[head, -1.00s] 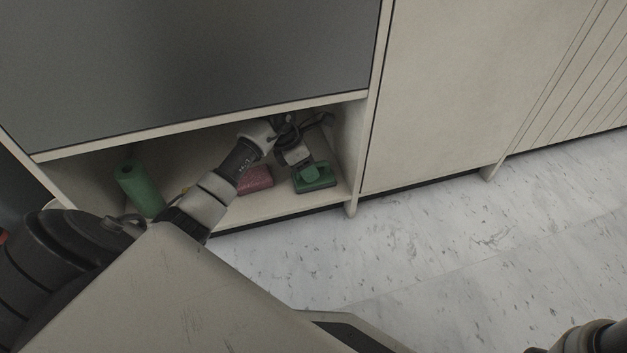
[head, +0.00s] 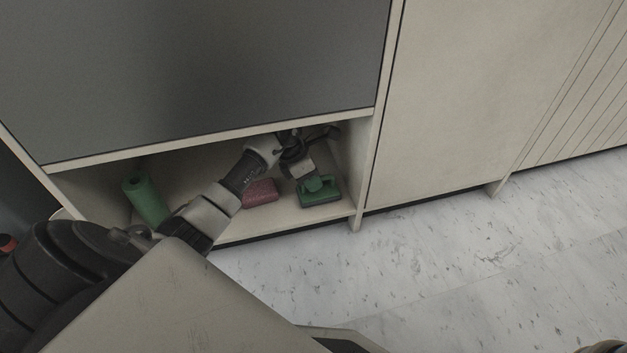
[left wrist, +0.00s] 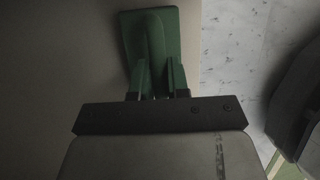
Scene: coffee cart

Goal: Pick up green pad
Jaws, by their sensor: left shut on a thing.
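The green pad (head: 328,197) lies on the low shelf near its right end, with a raised green handle on top. It also shows in the left wrist view, where the pad (left wrist: 128,30) is at the top middle. My left gripper (head: 312,184) reaches into the shelf from the left and is over the pad. In the left wrist view its fingers (left wrist: 158,75) are on either side of the raised handle, shut on it. The fingertips partly hide the handle. The right gripper is not in view.
A pink pad (head: 260,193) lies on the shelf (head: 280,221) left of the green pad. A green roll (head: 146,200) is farther left. The shelf's right wall (head: 358,165) is close to the gripper, and a grey panel (head: 210,70) hangs above.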

